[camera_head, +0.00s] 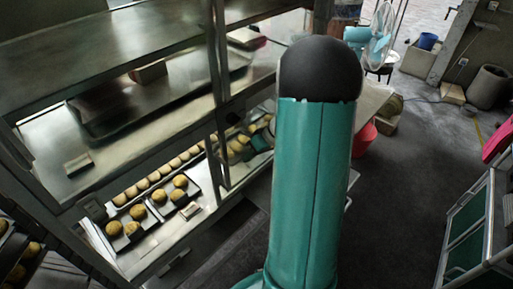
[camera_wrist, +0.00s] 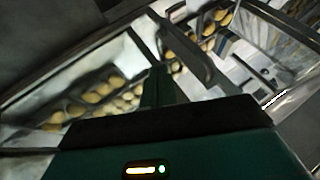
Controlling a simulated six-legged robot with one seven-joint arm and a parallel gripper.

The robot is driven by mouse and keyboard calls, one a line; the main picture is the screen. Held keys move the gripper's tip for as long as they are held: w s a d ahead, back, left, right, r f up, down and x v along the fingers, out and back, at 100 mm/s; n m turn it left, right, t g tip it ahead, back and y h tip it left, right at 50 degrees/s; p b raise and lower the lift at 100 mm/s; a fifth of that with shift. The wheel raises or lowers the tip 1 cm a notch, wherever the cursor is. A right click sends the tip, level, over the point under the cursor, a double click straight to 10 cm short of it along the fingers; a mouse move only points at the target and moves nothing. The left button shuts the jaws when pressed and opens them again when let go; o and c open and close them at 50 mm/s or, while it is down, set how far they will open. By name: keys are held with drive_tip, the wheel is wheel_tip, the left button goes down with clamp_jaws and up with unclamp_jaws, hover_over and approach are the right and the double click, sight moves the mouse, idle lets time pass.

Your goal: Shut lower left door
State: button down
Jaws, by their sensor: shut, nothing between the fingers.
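A metal-framed display cabinet (camera_head: 217,100) with glass panes and shelves of buns fills the left of the head view. Its lower level, with trays of round buns (camera_head: 138,212), shows through the lower part. I cannot tell which panel is the lower left door or how far it stands open. In the wrist view, my gripper (camera_wrist: 158,85) is shut and empty, pointing at the cabinet's bun shelves. A dark bar (camera_wrist: 188,52) crosses just beyond the fingertips; whether they touch it is unclear. In the head view, my green arm hides much of the cabinet's right end.
A steel-framed case with green panels (camera_head: 468,232) stands at the lower right. A fan (camera_head: 380,35), a red bucket (camera_head: 364,139) and a round bin (camera_head: 489,87) stand farther back. The dark floor between my arm and the right case is clear.

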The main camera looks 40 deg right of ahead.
drive_tip(key=a, duration=0.1)
drive_tip(key=w+a+f, duration=0.1)
drive_tip(key=a, duration=0.3)
drive_tip(key=shift+w+f, duration=0.2)
drive_tip(key=shift+f, duration=0.1)
drive_tip(key=shift+a, duration=0.1)
